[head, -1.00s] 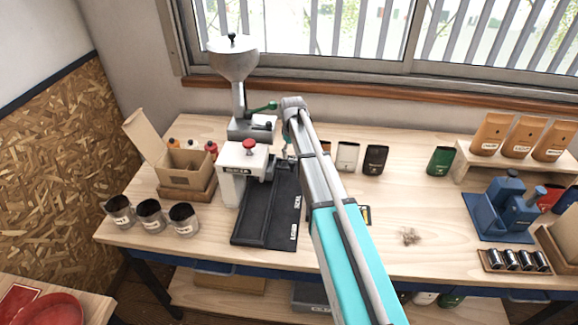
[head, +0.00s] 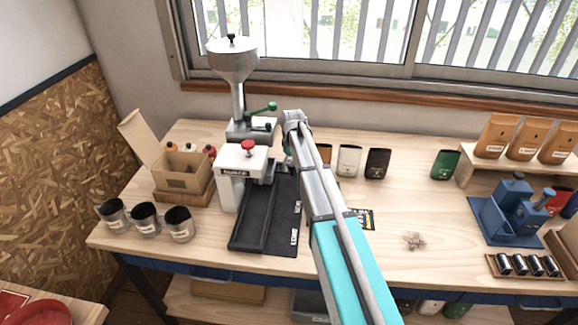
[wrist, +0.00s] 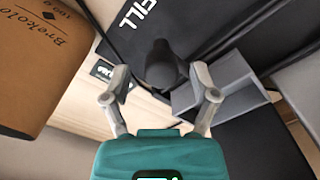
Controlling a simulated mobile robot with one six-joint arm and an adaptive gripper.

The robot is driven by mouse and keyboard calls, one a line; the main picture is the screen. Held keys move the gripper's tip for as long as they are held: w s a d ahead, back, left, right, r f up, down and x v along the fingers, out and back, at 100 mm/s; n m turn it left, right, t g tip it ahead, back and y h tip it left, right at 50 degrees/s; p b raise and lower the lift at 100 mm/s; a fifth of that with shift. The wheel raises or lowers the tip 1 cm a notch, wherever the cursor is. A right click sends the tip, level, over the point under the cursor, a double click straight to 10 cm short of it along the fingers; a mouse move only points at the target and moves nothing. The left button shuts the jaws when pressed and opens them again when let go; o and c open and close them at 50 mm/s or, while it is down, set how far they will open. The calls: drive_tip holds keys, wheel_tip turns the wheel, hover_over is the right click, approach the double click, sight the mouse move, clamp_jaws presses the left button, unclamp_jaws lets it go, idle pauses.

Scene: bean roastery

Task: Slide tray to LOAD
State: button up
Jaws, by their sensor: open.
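The black slide track (head: 265,228) lies on the workbench, with a LOAD label near its front end. In the wrist view the grey metal tray (wrist: 240,88) sits on the dark track, with a black knob (wrist: 160,68) at its side. A FILL label (wrist: 138,16) is beside the knob. My gripper (wrist: 160,82) is open, one finger on each side of the knob; whether either finger touches it I cannot tell. In the head view my arm and the white machine (head: 232,188) hide most of the gripper and tray.
A brown pack (wrist: 40,60) is close to the gripper's left in the wrist view. The hopper (head: 233,60) stands behind the machine. Tins (head: 146,219) and a cardboard box (head: 183,172) are left. A blue device (head: 508,215) is right. Bench around the bean heap (head: 414,240) is mostly clear.

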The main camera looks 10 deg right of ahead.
drive_tip(key=shift+c, duration=0.2)
clamp_jaws()
drive_tip(key=shift+a, duration=0.2)
drive_tip(key=shift+s+d, duration=0.1)
drive_tip(key=s+a, duration=0.2)
drive_tip(key=s, duration=0.6)
drive_tip(key=s+a, duration=0.3)
drive_tip(key=s, duration=0.5)
drive_tip(key=s+a, duration=0.2)
drive_tip(key=s, duration=0.7)
drive_tip(key=shift+a, duration=0.4)
drive_tip(key=shift+s, duration=0.1)
drive_tip(key=shift+o, duration=0.2)
unclamp_jaws()
